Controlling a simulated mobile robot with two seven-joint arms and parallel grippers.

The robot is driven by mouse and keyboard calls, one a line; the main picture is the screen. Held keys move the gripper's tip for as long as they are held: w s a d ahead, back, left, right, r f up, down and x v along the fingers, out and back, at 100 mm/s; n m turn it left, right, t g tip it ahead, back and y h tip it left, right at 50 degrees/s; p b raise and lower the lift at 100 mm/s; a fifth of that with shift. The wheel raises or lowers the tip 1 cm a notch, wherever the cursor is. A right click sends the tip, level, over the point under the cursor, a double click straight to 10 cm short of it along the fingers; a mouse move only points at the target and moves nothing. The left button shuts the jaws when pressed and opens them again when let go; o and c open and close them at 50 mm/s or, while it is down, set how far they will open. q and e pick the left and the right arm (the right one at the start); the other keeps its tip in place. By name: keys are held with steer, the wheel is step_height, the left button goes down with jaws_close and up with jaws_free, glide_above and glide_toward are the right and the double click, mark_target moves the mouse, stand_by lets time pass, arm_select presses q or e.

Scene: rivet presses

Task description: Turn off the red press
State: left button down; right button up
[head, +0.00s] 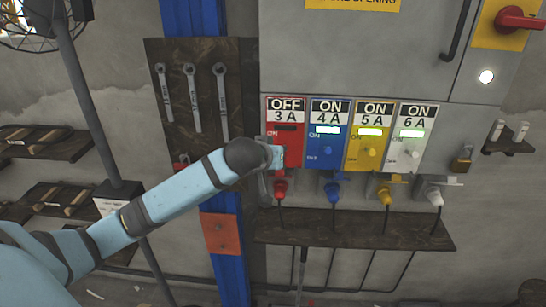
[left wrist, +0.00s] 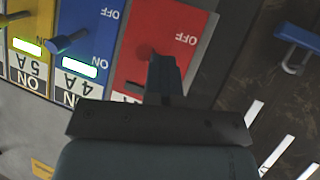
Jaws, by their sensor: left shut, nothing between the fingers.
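The red switch panel (head: 290,117), labelled 3 A, has an OFF sign above it and a dark indicator window. It also shows upside down in the left wrist view (left wrist: 180,30), with its small red switch knob (left wrist: 146,52) beside my fingers. My left gripper (head: 277,157) is at the lower left part of the red panel; its fingers (left wrist: 165,72) are shut and empty, close to the knob. I cannot tell whether they touch it. The arm hides part of the panel's lower left in the head view. My right gripper is not in view.
The blue (head: 327,117), yellow (head: 374,120) and white (head: 410,122) panels read ON with lit windows. Plugs with cables, such as the red plug (head: 281,187), hang below. Wrenches hang on a wooden board (head: 205,150) to the left. A red rotary handle (head: 518,18) is upper right.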

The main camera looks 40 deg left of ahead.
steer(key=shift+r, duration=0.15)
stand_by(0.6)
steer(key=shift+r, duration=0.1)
